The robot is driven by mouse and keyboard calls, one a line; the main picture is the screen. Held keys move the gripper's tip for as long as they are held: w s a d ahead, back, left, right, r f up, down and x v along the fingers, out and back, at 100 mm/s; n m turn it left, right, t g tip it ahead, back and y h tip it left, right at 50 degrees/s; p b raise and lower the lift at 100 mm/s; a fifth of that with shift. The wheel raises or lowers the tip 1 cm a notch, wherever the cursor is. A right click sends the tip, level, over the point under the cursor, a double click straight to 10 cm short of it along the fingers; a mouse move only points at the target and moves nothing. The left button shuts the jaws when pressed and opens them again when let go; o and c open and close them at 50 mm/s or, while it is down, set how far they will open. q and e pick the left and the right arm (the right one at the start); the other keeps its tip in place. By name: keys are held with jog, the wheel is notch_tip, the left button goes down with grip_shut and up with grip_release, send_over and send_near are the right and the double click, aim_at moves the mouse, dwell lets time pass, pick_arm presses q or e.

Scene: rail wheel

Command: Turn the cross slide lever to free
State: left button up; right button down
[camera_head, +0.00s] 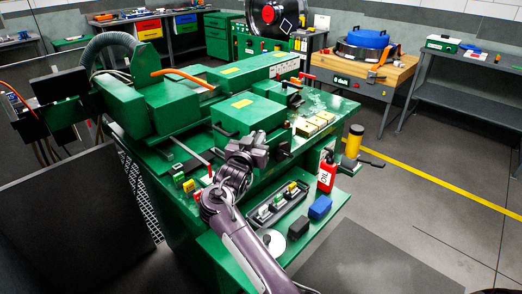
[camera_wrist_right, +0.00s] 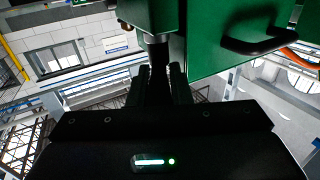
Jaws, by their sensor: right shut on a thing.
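The green machine (camera_head: 235,112) stands on a green bench, with a boxy green housing at its front right. My right gripper (camera_head: 258,146) is at the near face of this housing, its arm coming up from the bottom. In the right wrist view the two dark fingers (camera_wrist_right: 164,85) are shut on a short dark rod, the cross slide lever (camera_wrist_right: 158,50), which comes down from the green housing (camera_wrist_right: 230,45). The gripper hides most of the lever in the head view, so its setting cannot be told. My left gripper is not in view.
A black handle (camera_wrist_right: 255,44) juts from the housing near my gripper. Open floor is to the right.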

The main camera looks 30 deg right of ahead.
jog(key=shift+w+a+m+g+h+b, duration=0.1)
jog(key=shift+m+g+h+b, duration=0.2)
jog(key=shift+g, duration=0.1)
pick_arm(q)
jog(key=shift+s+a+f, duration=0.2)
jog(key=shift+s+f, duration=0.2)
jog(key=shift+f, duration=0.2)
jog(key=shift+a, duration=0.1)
pick_arm(e)
jog(key=shift+r, duration=0.1)
jog(key=c, duration=1.3)
grip_release()
jog(key=shift+c, duration=0.2)
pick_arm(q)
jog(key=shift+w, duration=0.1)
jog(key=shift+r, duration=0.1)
